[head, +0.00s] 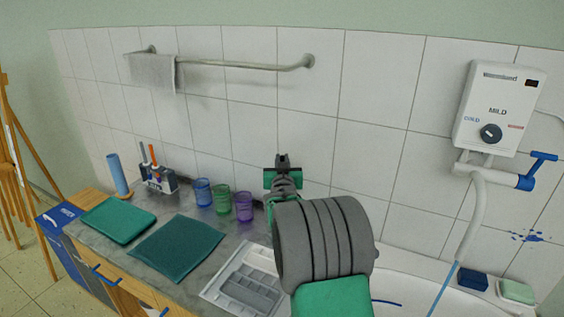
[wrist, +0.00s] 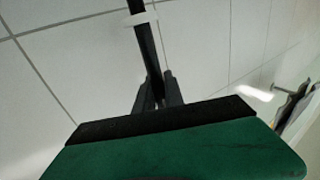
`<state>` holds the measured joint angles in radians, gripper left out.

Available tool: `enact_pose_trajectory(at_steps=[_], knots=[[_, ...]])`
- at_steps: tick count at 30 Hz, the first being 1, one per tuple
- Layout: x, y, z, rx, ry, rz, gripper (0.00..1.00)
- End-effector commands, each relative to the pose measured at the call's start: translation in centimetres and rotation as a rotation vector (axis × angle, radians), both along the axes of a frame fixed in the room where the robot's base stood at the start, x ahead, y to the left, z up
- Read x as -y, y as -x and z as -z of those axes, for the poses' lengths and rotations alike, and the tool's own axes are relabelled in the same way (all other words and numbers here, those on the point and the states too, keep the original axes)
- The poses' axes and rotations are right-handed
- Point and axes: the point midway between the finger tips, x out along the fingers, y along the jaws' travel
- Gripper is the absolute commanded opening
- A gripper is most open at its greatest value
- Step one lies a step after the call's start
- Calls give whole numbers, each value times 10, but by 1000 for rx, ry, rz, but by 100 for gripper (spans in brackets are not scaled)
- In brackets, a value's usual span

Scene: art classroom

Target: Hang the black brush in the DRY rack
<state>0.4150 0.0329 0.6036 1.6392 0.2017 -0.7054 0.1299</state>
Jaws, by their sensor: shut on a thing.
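My gripper (head: 283,162) is raised in front of the tiled wall, above the counter. In the wrist view my gripper (wrist: 158,88) is shut on the black brush (wrist: 147,45), a thin dark rod with a white band, which extends up and out of the frame. The brush cannot be made out in the head view. A small dark rack (head: 160,181) with light lettering, too small to read surely, stands at the back of the counter, left of my gripper and apart from it. Orange-and-white handles stand in it.
Blue, green and purple cups (head: 223,203) stand between the rack and my gripper. A blue cylinder (head: 118,174) is left of the rack. Green cloths (head: 178,247) and a grey tray (head: 245,283) lie in front. A towel rail (head: 235,65) is above.

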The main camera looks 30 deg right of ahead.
Motion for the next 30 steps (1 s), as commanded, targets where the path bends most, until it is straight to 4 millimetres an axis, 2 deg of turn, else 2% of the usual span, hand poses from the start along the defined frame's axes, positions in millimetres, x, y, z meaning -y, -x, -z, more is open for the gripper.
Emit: enact_pose_trajectory(at_steps=[30], knots=[[0,0,37,1,1,0,0]])
